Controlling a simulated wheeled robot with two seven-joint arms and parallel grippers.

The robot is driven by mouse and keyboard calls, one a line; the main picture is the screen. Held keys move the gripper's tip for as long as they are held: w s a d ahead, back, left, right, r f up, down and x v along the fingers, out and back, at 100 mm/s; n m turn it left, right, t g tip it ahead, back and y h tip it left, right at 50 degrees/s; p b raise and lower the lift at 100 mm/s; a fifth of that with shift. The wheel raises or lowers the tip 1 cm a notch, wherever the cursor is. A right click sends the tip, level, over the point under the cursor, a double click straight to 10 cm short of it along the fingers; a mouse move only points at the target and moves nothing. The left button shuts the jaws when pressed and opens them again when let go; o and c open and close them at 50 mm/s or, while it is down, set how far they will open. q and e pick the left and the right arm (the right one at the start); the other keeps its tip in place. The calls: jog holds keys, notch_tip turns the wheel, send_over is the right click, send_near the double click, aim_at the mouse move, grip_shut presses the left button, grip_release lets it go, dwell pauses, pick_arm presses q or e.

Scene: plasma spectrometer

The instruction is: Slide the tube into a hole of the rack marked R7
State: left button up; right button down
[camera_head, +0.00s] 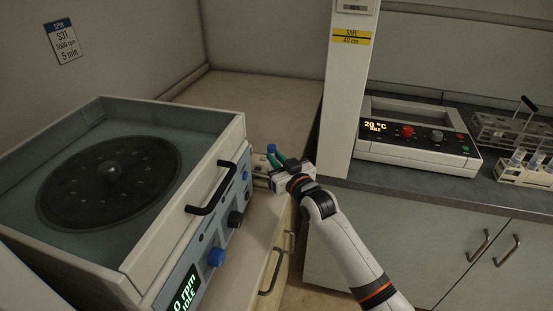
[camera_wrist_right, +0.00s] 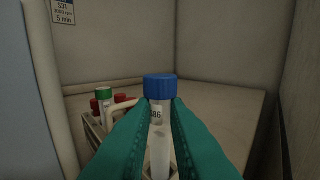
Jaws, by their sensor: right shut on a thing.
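The blue-capped tube (camera_wrist_right: 160,115) stands upright between the teal fingers of my right gripper (camera_wrist_right: 160,120), which is shut on it. A rack (camera_wrist_right: 92,128) with green- and red-capped tubes is behind and left of the held tube in the wrist view, partly hidden by a finger. I cannot read an R7 mark on any rack. My left gripper is not in view.
The spinning machine (camera_head: 225,165) with its black handle fills the left. A white post (camera_head: 345,100) stands right of my gripper. On the right counter are a heater box (camera_head: 415,145), a grey rack (camera_head: 495,130) and a cream rack (camera_head: 525,175) with tubes. The back bench (camera_head: 250,95) is clear.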

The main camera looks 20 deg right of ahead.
jog(key=shift+f, duration=0.1)
jog(key=shift+f+b, duration=0.7)
jog(key=shift+f, duration=0.4)
jog(key=c, duration=1.3)
grip_release()
jog(key=shift+c, duration=0.2)
jog(key=shift+s, duration=0.15)
